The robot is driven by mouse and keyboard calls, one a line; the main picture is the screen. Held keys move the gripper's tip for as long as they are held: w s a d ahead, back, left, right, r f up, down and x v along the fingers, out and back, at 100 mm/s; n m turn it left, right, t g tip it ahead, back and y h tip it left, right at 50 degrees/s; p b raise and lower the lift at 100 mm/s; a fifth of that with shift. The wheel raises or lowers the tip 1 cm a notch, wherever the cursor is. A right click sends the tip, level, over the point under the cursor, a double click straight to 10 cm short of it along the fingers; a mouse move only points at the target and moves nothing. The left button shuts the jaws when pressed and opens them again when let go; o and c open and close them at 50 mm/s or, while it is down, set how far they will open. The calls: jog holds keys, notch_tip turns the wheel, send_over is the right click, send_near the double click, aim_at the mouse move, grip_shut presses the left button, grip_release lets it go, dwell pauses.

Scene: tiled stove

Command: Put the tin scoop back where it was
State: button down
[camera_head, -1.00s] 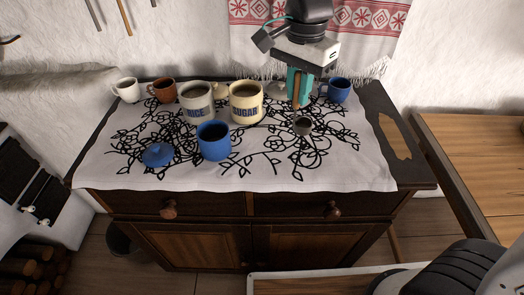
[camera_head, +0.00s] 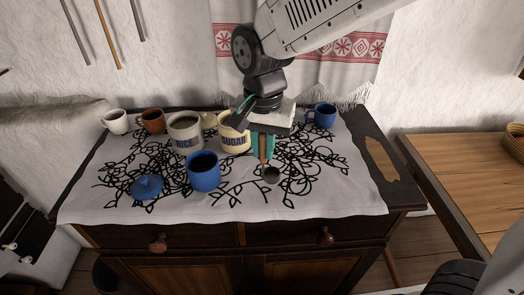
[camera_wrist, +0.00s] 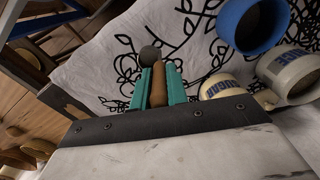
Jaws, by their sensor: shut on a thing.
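My gripper (camera_head: 263,147) is shut on the brown handle of the tin scoop (camera_head: 271,175). The scoop's small dark grey bowl points down, just over or touching the white cloth; I cannot tell which. The scoop is to the right of the SUGAR canister (camera_head: 236,145), which the gripper partly hides. In the wrist view the teal fingers (camera_wrist: 159,86) are on both sides of the handle, with the scoop bowl (camera_wrist: 150,55) beyond. An open blue canister (camera_head: 204,176) stands to the left. The RICE canister (camera_head: 185,142) is behind it.
A blue lid (camera_head: 147,187) lies at the front left of the cloth (camera_head: 330,200). White (camera_head: 115,122), brown (camera_head: 151,121) and blue (camera_head: 325,115) mugs stand along the back. A pale lid (camera_head: 209,120) is between the canisters. The cloth's right front is clear.

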jog(key=shift+w+f, duration=0.7)
jog(key=shift+f, duration=0.25)
jog(key=shift+w+f, duration=0.7)
jog(key=shift+f, duration=0.25)
jog(key=shift+f, duration=0.15)
jog(key=c, duration=1.4)
grip_release()
notch_tip(320, 180, up, 12)
jog(key=shift+r, duration=0.2)
